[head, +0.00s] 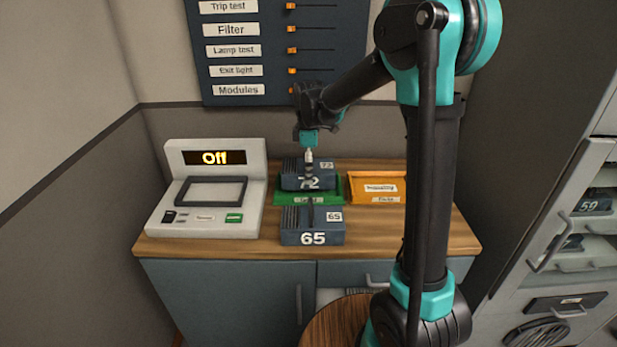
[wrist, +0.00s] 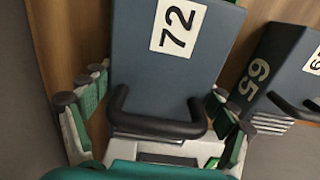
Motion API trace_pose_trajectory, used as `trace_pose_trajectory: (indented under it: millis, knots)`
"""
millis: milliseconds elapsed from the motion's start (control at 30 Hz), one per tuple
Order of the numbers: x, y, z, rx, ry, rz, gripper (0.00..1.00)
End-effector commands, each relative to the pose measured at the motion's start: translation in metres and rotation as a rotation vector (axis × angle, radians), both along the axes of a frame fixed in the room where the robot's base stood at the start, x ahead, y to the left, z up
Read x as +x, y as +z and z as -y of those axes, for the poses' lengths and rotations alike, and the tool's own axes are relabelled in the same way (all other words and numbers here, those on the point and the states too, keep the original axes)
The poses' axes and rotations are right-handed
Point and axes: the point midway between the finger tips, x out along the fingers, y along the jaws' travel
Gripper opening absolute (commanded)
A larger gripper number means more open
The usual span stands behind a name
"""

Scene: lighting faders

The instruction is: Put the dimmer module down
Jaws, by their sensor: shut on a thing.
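The dimmer module 72 (head: 325,182) is a dark blue-grey box with a white number label and a black handle. It is at the green tray (head: 341,190) on the wooden counter; I cannot tell whether it rests fully in it. My gripper (head: 309,158) comes down on it from above and is shut on it. In the wrist view, module 72 (wrist: 170,75) fills the middle, with my gripper's fingers (wrist: 158,112) on either side. A similar module 65 (head: 300,225) stands just in front of the green tray, and shows at the right in the wrist view (wrist: 285,75).
An orange tray (head: 362,190) lies just right of the green one. A grey console (head: 213,220) reading "Off" stands to the left. A fader panel (head: 270,60) hangs on the wall behind. A cabinet with modules (head: 590,205) is at the right. The counter (head: 445,243) is bare at its front right.

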Motion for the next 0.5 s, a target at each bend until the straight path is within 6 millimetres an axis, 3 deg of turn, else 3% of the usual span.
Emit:
trace_pose_trajectory:
  millis: [200,500]
  knots:
    - [0.0,-0.026,0.0,0.0,0.0,0.0,0.26]
    - [0.0,-0.028,0.0,0.0,0.0,0.0,0.26]
